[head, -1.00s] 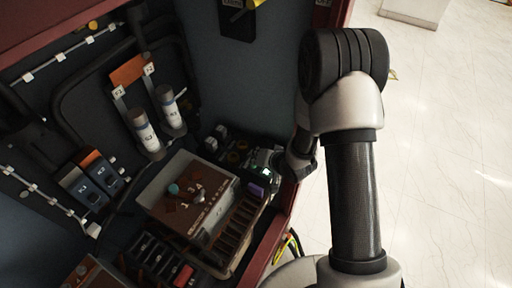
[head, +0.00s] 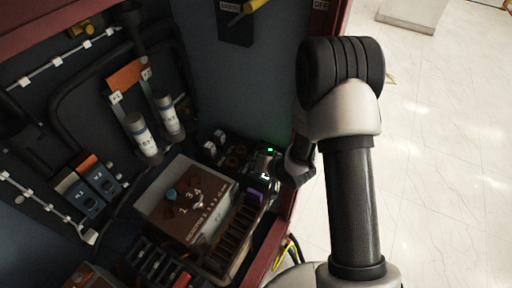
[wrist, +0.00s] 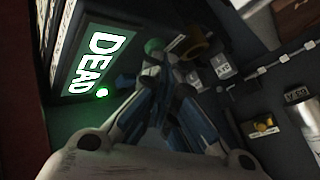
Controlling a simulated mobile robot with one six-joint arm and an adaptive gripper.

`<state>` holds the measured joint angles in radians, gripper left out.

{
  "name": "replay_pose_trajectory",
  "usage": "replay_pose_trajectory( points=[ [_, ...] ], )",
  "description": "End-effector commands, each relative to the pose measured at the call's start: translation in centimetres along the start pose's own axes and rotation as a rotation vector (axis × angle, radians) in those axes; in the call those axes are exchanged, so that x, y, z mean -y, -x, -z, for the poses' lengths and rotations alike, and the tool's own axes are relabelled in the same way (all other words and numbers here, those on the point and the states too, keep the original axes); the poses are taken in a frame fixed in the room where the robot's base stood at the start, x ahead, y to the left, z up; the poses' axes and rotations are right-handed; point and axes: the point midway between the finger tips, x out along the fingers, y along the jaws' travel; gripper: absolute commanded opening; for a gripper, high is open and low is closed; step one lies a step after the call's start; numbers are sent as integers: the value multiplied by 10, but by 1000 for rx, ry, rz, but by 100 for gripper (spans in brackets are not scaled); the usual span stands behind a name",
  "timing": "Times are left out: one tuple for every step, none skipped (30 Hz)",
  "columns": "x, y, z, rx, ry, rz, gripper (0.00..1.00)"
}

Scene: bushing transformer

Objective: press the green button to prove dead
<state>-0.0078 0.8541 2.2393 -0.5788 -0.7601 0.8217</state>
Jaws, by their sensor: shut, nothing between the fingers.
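The green button (wrist: 154,46) shows as a round green cap in the wrist view, just beyond my fingertips. I cannot tell whether they touch it. My gripper (wrist: 160,68) is shut and empty. Left of it, a lit display (wrist: 92,62) reads "DEAD" in white on green, and a small green lamp (wrist: 102,93) glows beside it. In the head view the tester (head: 266,165) sits at the cabinet's right side, with a bright green light on top. My wrist and gripper (head: 283,172) reach it from the right; the fingertips are hard to make out there.
A brown box with a numbered dial (head: 190,205) stands left of the tester. Two white-and-grey cylinders (head: 140,135) are further left. The red cabinet edge (head: 285,225) runs close under my arm.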

Motion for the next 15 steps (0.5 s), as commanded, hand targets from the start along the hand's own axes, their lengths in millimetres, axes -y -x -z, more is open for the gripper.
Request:
replay_pose_trajectory(
  points=[
    [0,0,-1,2,0,-1,0],
    [0,0,0,2,0,-1,0],
    [1,1,0,2,0,-1,0],
    [2,2,1,2,0,-1,0],
    [2,3,2,2,0,-1,0],
    [4,5,3,2,0,-1,0],
    [5,6,4,2,0,-1,0],
    [6,7,5,2,0,-1,0],
    [7,9,6,2,0,-1,0],
    [8,10,7,2,0,-1,0],
    [9,11,8,2,0,-1,0],
    [10,12,8,2,0,-1,0],
    [10,12,8,2,0,-1,0],
    [10,12,8,2,0,-1,0],
    [10,12,8,2,0,-1,0]
  ],
)
